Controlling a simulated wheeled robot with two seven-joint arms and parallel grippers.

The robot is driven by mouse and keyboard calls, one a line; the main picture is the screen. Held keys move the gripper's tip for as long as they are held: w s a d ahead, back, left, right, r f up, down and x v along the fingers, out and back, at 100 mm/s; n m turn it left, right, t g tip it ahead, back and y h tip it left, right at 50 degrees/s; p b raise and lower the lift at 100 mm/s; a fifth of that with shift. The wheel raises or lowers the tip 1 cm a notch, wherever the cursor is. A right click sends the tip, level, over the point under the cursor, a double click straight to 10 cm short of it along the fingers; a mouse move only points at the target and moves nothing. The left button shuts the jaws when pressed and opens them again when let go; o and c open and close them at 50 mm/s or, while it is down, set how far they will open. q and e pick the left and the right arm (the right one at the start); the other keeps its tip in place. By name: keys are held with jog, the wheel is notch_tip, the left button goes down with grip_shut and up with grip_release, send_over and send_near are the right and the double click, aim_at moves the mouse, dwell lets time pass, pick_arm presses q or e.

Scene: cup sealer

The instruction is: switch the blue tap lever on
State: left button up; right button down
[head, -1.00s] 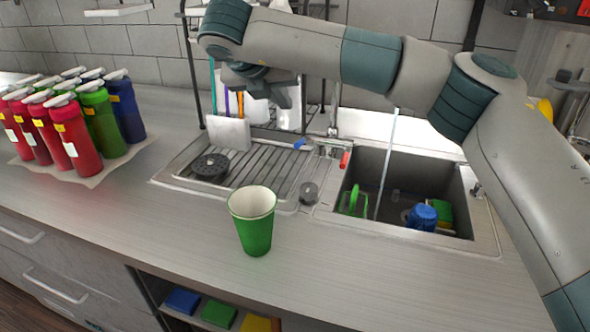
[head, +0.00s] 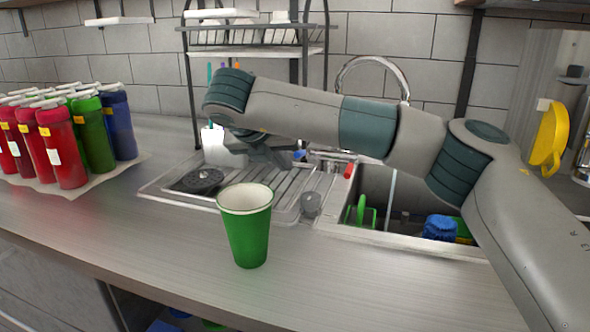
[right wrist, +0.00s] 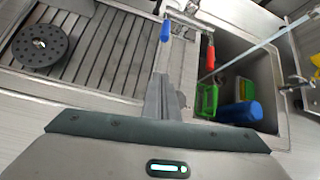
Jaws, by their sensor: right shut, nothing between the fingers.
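The blue tap lever (head: 299,155) sits at the back of the sink unit, left of the red tap lever (head: 349,170). My right gripper (head: 284,158) is shut and empty, low over the drainboard just left of the blue lever in the head view. In the right wrist view, the shut fingers (right wrist: 165,82) point toward the blue lever (right wrist: 165,30), with a small gap in the picture. The red lever (right wrist: 210,55) is to its right. Contact cannot be made out. My left gripper is not in view.
A green cup (head: 247,235) stands on the counter in front. The sink (head: 372,185) holds green and blue items, with a thin pale streak above it. A black round disc (right wrist: 40,46) lies on the drainboard. A rack (head: 255,50) stands behind; bottles (head: 95,140) stand left.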

dwell(0.4)
jog(key=p+x, duration=0.2)
jog(key=x, duration=0.8)
jog(key=shift+w+d, duration=0.1)
jog(key=shift+w, duration=0.05)
jog(key=shift+w+r+p, duration=0.2)
jog(key=shift+r+p, duration=0.1)
jog(key=shift+r, duration=0.2)
jog(key=shift+w+r+p, duration=0.25)
jog(key=shift+r, duration=0.3)
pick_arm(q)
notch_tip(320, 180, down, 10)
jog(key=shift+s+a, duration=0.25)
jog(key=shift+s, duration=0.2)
pick_arm(e)
jog(key=shift+w+a+r, duration=0.2)
jog(key=shift+w+r, duration=0.2)
jog(key=shift+r, duration=0.35)
pick_arm(q)
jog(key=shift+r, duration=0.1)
jog(key=shift+p, duration=0.35)
pick_arm(e)
jog(key=shift+r, duration=0.15)
